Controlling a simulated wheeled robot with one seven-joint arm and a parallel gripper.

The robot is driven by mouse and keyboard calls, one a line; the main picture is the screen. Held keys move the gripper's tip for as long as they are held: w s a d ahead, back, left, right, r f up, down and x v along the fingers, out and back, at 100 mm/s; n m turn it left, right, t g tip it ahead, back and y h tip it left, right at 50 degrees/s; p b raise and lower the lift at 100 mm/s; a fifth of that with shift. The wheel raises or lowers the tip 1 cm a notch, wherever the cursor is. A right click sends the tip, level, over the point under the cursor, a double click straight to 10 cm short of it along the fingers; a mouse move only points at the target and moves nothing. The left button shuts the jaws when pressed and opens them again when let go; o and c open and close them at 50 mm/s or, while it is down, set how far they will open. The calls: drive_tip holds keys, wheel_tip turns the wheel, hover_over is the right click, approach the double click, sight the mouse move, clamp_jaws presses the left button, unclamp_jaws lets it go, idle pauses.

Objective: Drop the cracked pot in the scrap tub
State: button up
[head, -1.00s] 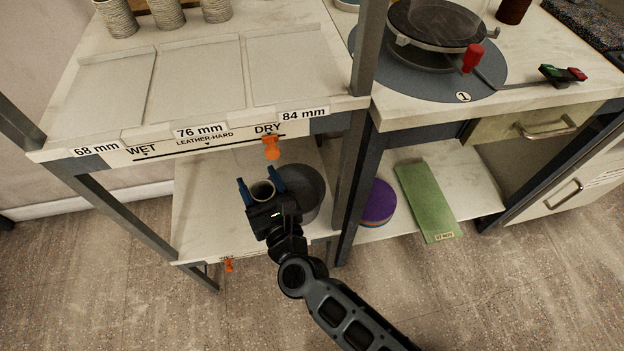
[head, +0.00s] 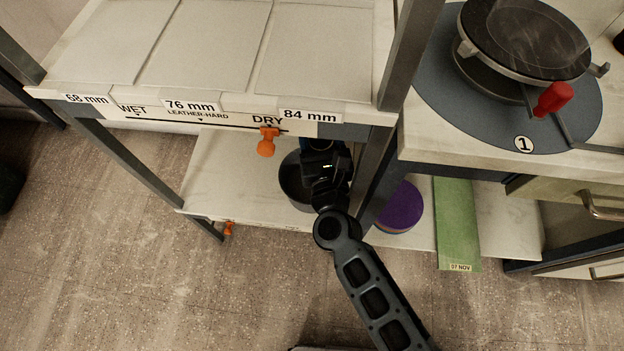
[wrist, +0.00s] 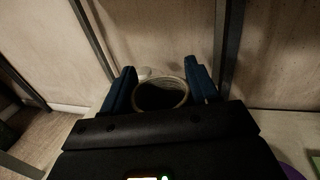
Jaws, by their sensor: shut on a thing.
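The pot (wrist: 162,95) shows in the wrist view as a round, pale-rimmed vessel with a dark inside. My gripper (wrist: 160,76) is shut on it, one blue finger on each side. In the head view my gripper (head: 321,146) reaches under the front edge of the upper shelf, and the pot is hidden there. The scrap tub (head: 294,183) appears to be the dark grey round tub on the lower shelf. My gripper covers its right part in the picture. I cannot tell the height between them, or see any crack.
The upper shelf (head: 210,50) with its labelled front edge overhangs my gripper. An orange clip (head: 267,142) hangs from that edge. A grey post (head: 384,120) stands close to the right. Purple discs (head: 401,207) and a green board (head: 456,225) lie further right. The lower shelf's left is clear.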

sight(318, 144)
wheel_tip(318, 144, down, 5)
drive_tip(key=b, duration=0.4)
drive_tip(key=o, duration=1.2)
drive_tip(key=shift+r, duration=0.1)
